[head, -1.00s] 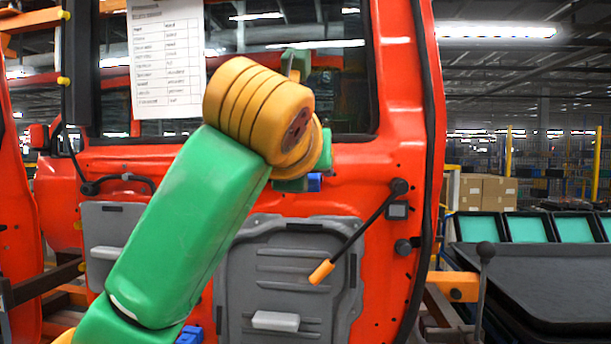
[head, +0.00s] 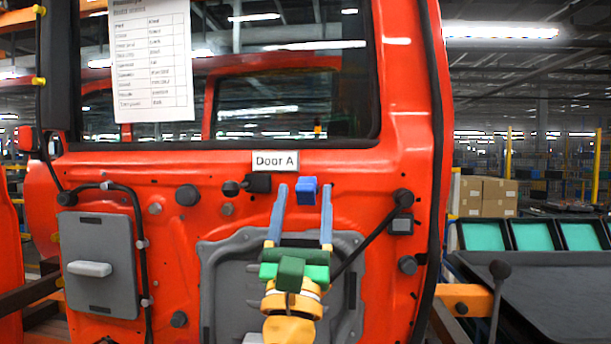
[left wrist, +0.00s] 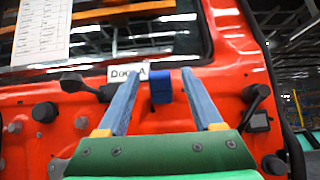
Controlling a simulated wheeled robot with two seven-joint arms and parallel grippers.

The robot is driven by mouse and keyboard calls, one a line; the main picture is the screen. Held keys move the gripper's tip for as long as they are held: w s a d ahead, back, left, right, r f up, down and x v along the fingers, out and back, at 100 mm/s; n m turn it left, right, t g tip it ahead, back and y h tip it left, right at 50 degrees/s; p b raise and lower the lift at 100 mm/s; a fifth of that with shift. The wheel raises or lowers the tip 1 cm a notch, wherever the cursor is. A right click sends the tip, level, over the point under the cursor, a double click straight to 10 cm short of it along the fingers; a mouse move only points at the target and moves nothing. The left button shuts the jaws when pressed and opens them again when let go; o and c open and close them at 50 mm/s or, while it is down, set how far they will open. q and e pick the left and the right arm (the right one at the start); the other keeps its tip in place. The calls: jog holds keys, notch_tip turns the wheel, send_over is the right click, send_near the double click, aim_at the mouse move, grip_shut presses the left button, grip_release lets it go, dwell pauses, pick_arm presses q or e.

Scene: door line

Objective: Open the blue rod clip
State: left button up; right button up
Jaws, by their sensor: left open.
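The blue rod clip (head: 307,190) is a small blue block on the red door panel, just below and right of the "Door A" label (head: 275,161). It also shows in the left wrist view (left wrist: 160,87), beyond the fingertips and between them. My left gripper (head: 304,190) is open, with its two long blue-grey fingers pointing up at the door, one on each side of the clip. In the left wrist view the left gripper (left wrist: 158,80) has nothing between its fingers near the palm. I cannot tell whether the fingers touch the clip. My right gripper is not in view.
A black rod with a dark knob (head: 403,197) runs down behind my left gripper. A grey panel with a handle (head: 98,265) is at the left. A paper sheet (head: 152,62) hangs on the window. A dark table with trays (head: 530,290) stands at the right.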

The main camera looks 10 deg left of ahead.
aim_at(305, 194)
pick_arm(q)
jog(key=x, duration=0.2)
jog(key=shift+w+r+p, duration=0.2)
jog(key=shift+w+p, duration=0.05)
jog(key=shift+p, duration=0.05)
jog(key=shift+w+f, duration=0.15)
jog(key=shift+w, duration=0.2)
jog(key=shift+s, duration=0.15)
grip_shut()
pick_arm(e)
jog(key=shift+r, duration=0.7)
